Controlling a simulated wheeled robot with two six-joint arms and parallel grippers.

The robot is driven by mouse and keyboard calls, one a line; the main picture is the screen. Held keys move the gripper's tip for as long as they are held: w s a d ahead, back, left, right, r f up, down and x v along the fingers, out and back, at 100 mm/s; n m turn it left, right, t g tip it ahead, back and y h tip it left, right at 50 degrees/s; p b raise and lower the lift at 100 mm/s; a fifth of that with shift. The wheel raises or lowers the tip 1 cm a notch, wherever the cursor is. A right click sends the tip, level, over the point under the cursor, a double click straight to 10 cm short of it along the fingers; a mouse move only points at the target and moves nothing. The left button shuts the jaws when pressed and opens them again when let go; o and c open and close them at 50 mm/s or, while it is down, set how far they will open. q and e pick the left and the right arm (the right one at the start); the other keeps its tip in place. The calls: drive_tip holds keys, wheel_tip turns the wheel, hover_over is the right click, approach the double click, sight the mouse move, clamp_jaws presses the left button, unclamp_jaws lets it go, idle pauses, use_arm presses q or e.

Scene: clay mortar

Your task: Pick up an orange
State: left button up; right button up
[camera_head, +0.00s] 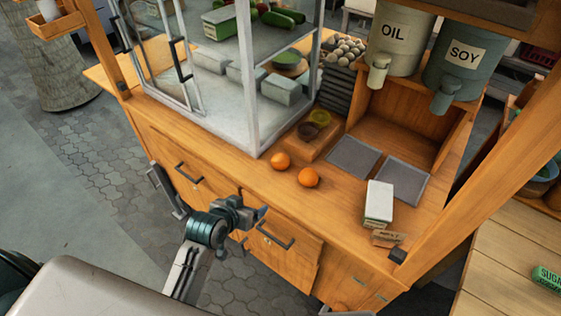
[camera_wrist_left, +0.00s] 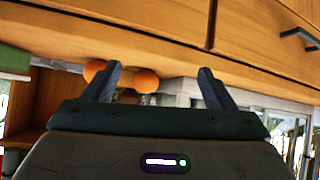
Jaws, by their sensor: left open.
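Two oranges, a left one (camera_head: 281,161) and a right one (camera_head: 308,177), sit close together near the front edge of the wooden counter (camera_head: 345,200). My left gripper (camera_head: 257,212) is in front of the counter, by its drawers, below and apart from the oranges. In the left wrist view my left gripper (camera_wrist_left: 160,82) is open with nothing between its fingers. Both oranges also show there, one orange (camera_wrist_left: 94,70) and another orange (camera_wrist_left: 146,81), beyond the left-hand finger, which hides part of them. My right gripper is not in view.
A glass case (camera_head: 249,80) stands behind the left orange. A wooden holder with small bowls (camera_head: 308,137) is behind the oranges. Grey trays (camera_head: 353,157) and a white-green carton (camera_head: 379,203) are to the right. Drawer handles (camera_head: 276,237) stick out near my left gripper.

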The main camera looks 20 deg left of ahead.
sight(277, 165)
use_arm(q)
drive_tip(key=w+r+t, duration=0.1)
drive_tip(key=w, duration=0.2)
drive_tip(key=w+d+t, duration=0.1)
drive_tip(key=w, duration=0.2)
drive_tip(key=w+r+n+t, duration=0.1)
drive_tip(key=w, duration=0.3)
drive_tip(key=shift+d+r, duration=0.35)
drive_tip(key=shift+d, duration=0.05)
drive_tip(key=p+x, duration=0.1)
drive_tip(key=x, duration=0.3)
drive_tip(key=shift+w+d+r, duration=0.1)
drive_tip(key=shift+w, duration=0.15)
drive_tip(key=shift+w+d+f, duration=0.1)
drive_tip(key=shift+w+f, duration=0.2)
drive_tip(key=shift+w, duration=0.2)
drive_tip(key=shift+w+d+f+h+p, duration=0.1)
drive_tip(key=shift+w+h+p, duration=0.1)
drive_tip(key=shift+h+p, duration=0.2)
drive_tip(key=x, duration=0.2)
drive_tip(key=p+x, duration=0.1)
drive_tip(key=x, duration=0.1)
drive_tip(key=shift+s+d+f, duration=0.2)
drive_tip(key=shift+w+f, duration=0.2)
drive_tip(key=shift+w, duration=0.05)
drive_tip(key=c, duration=1.1)
